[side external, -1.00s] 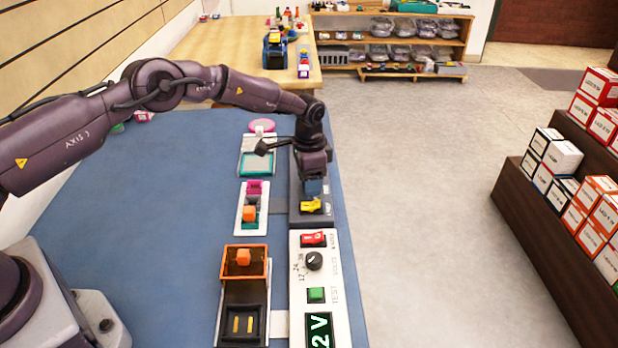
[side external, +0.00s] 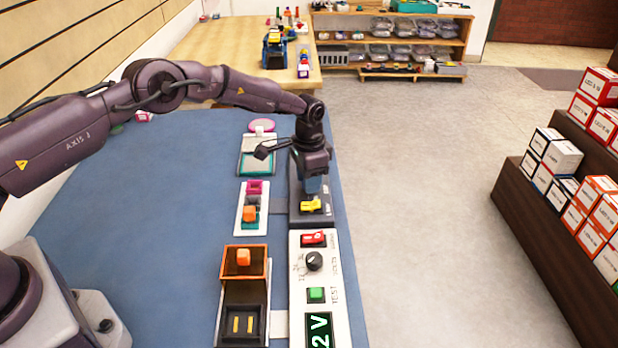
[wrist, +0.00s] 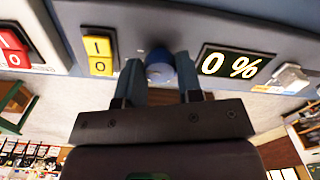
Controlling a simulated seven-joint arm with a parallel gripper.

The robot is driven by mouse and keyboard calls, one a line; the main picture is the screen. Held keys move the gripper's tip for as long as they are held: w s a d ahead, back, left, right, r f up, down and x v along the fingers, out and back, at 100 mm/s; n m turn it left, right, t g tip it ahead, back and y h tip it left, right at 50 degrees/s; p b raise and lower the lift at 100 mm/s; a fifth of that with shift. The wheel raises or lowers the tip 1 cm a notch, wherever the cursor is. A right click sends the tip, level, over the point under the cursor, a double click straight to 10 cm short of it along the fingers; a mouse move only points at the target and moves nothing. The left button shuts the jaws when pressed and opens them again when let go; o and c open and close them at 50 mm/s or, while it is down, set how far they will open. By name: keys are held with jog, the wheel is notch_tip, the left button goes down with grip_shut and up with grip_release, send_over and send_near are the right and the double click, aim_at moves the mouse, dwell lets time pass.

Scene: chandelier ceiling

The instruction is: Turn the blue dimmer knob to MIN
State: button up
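The blue dimmer knob (wrist: 159,70) shows in the wrist view on a grey panel, between the two fingers of my gripper (wrist: 160,80). The fingers are apart, one on each side of the knob and very close to it. I cannot tell whether they press on it. The display (wrist: 231,65) beside the knob reads "0 %". In the side external view my gripper (side external: 315,186) points down over the dark dimmer panel (side external: 310,220) and hides the knob. The knob's pointer and MIN mark cannot be made out.
A yellow rocker switch (side external: 311,204) sits on the same panel, close to my gripper. A white panel with a red switch (side external: 313,239), black dial (side external: 314,261) and green button (side external: 316,295) lies nearer the camera. An orange-framed box (side external: 244,262) stands at left.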

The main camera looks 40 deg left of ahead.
jog(key=o, duration=0.4)
jog(key=shift+c, duration=0.2)
jog(key=shift+r, duration=0.1)
notch_tip(320, 180, up, 13)
dwell(0.3)
